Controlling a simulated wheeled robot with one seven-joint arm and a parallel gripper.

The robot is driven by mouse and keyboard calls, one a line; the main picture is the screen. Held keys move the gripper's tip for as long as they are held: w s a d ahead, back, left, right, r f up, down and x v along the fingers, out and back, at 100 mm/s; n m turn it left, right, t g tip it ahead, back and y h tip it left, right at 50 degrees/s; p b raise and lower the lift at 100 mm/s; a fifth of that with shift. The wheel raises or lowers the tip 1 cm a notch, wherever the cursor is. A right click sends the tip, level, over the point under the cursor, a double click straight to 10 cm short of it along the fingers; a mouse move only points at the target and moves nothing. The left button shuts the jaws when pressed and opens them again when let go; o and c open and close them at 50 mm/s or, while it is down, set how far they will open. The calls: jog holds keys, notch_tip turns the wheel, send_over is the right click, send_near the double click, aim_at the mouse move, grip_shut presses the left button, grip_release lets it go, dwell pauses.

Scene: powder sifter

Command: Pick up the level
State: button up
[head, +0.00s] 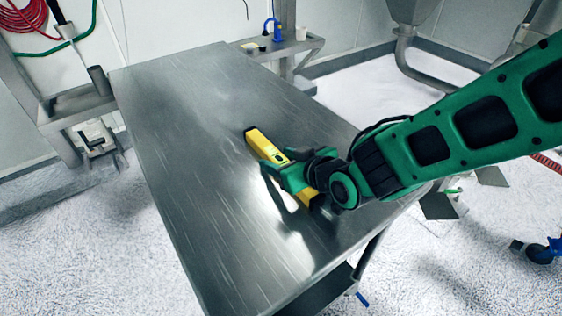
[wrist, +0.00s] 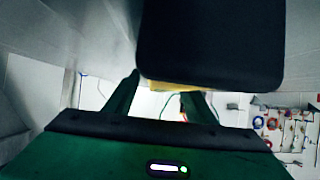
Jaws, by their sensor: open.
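The yellow level (head: 266,147) with black end caps lies on the steel table (head: 185,165), slanting from upper left to lower right. My gripper (head: 280,178) is over the middle of the level, with its green fingers reaching across to the level's left side. The gripper hides part of the level. In the wrist view, the two fingers of my gripper (wrist: 160,97) stand apart. A thin strip of the yellow level (wrist: 168,86) shows between them, below a large dark shape that hides the rest. I cannot tell whether the fingers touch the level.
The rest of the tabletop is clear. A side stand (head: 75,115) is left of the table, and a small shelf (head: 285,45) with a blue item is behind it. A metal hopper (head: 410,10) is at the back right.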

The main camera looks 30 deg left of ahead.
grip_shut()
jog(key=shift+r, duration=0.15)
